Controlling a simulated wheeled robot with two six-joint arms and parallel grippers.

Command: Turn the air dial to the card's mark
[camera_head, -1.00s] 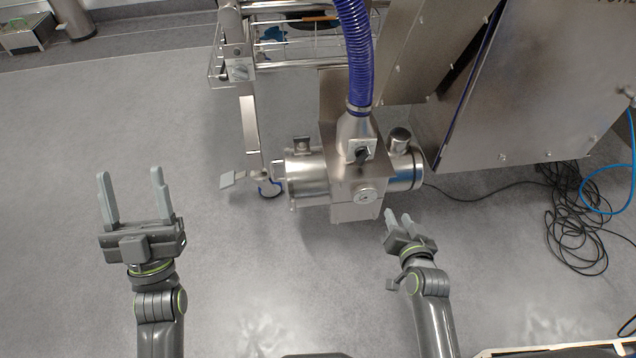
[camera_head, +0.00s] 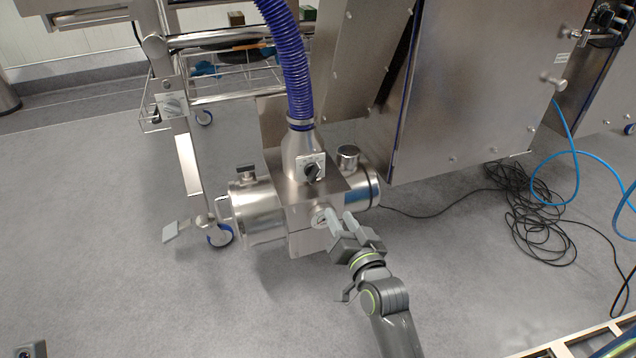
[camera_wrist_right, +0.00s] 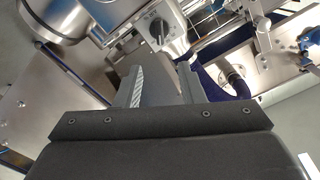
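A dial with a black knob on a pale square plate (camera_head: 312,170) sits on the steel housing below the blue hose. A square plate with a knob (camera_wrist_right: 160,26) shows beyond the fingers in the right wrist view. No card or mark is readable. My right gripper (camera_head: 341,219) is open and empty, its fingers before the housing's lower front, below the black knob; they also show in the wrist view (camera_wrist_right: 162,86). Contact is unclear.
A round gauge-like fitting (camera_head: 320,215) is partly covered by a fingertip. The ribbed blue hose (camera_head: 288,70) rises from the housing. A steel cabinet (camera_head: 470,90) stands right; black cable (camera_head: 540,225) lies coiled on the floor. Floor at left is mostly clear.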

